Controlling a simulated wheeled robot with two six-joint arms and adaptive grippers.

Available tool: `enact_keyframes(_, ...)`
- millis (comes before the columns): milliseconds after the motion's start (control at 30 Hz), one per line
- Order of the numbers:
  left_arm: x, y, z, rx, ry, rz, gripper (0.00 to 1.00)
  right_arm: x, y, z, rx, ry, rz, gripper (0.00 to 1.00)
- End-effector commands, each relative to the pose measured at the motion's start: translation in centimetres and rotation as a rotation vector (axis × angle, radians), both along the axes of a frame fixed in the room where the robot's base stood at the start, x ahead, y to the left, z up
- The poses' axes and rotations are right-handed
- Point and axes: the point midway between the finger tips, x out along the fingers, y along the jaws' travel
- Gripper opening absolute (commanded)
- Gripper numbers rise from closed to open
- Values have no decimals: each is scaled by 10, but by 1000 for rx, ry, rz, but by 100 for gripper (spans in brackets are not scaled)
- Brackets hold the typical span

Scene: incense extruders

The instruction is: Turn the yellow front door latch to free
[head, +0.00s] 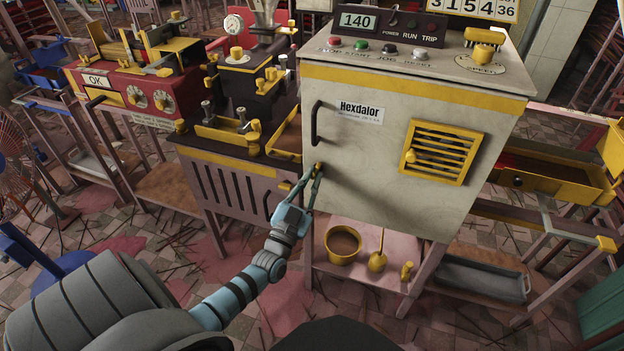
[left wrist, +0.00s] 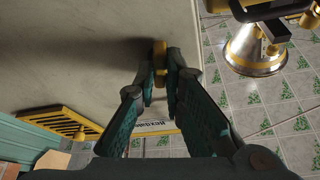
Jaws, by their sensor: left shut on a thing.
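The yellow latch (head: 318,166) sits on the pale front door (head: 365,185) of the Hexdalor cabinet, near its left edge and below the dark door handle (head: 316,122). My left gripper (head: 316,174) reaches up to it from below, with its fingers closed on it. In the left wrist view the latch (left wrist: 160,52) shows between the two fingertips (left wrist: 162,78), close to the door face. The fingers hide part of it, and its exact turn angle is hard to tell. My right gripper does not show.
A yellow vent (head: 443,151) is on the door's right half. A yellow pot (head: 343,244) and a yellow-handled tool (head: 378,260) stand on the shelf below. A dark machine (head: 250,95) is close on the left. A silver and yellow vessel (left wrist: 255,48) shows in the left wrist view.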

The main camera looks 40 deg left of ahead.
Motion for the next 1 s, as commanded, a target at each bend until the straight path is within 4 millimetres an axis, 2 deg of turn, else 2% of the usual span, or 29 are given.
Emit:
enact_keyframes(467, 1, -3, 1, -335, -115, 1, 0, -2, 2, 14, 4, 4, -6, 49)
enact_keyframes(1000, 2, -7, 2, -779, -270, -1, 0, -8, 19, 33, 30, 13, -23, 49)
